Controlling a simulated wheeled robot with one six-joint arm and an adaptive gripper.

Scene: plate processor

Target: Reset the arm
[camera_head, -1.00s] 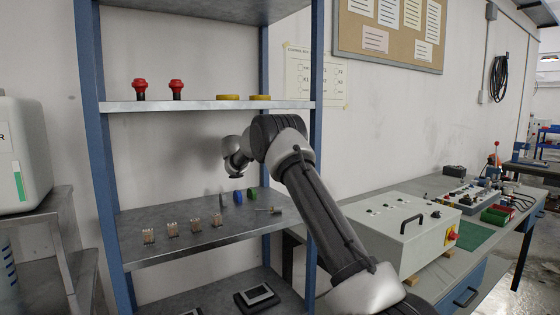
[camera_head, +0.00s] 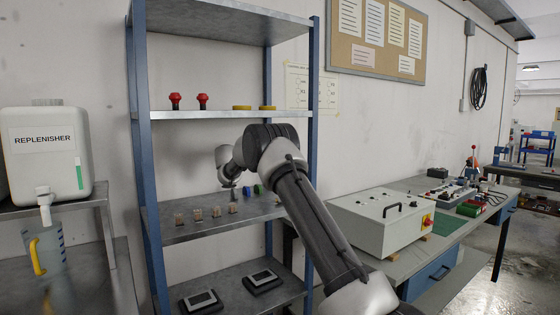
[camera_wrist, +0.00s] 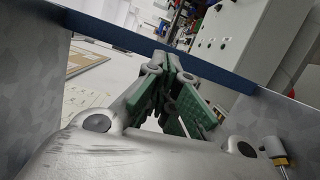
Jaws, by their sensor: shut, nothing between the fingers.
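My arm reaches up from the bottom of the head view and bends at the elbow in front of a blue-framed metal shelf (camera_head: 178,115). Its wrist end is by the middle shelf, and the gripper itself is too small there to make out clearly. In the wrist view my gripper (camera_wrist: 172,62) is shut, its green-padded fingers together with nothing between them. A blue shelf edge runs behind the fingertips in that view.
Red knobs (camera_head: 202,101) and yellow rings (camera_head: 268,108) are above. A replenisher tank (camera_head: 45,155) stands left, a grey control box (camera_head: 380,222) right. Floor shows at far right.

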